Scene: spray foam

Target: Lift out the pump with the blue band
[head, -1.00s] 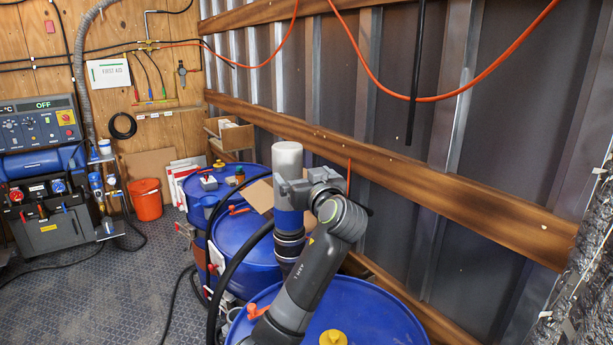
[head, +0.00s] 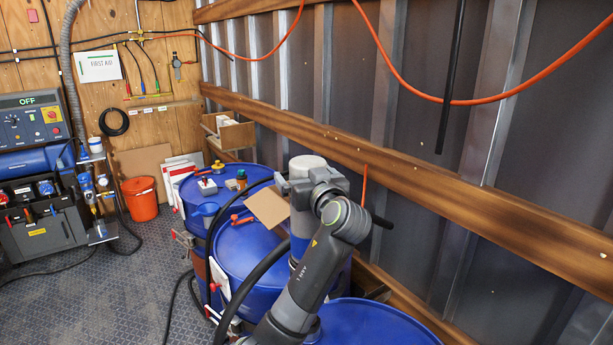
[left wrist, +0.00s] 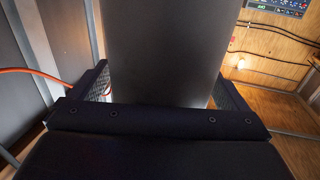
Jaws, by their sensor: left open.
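The pump (head: 307,164) stands upright among the blue drums, with a pale grey cylindrical top. Its blue band (head: 299,246) shows lower down, partly hidden behind my arm. My left gripper (head: 291,187) is at the upper part of the pump, just below its top. In the left wrist view the pump's grey cylinder (left wrist: 160,50) stands between the two dark fingers of my left gripper (left wrist: 165,95). The fingers are open, one on each side of it. Whether either finger touches it is unclear. My right gripper is not in view.
Blue drums (head: 238,252) stand close together along the ribbed wall, and a cardboard piece (head: 267,207) lies beside the pump. A black hose (head: 246,285) curves past the drums. A wooden rail (head: 430,190) runs along the wall. Open floor (head: 130,305) lies at left.

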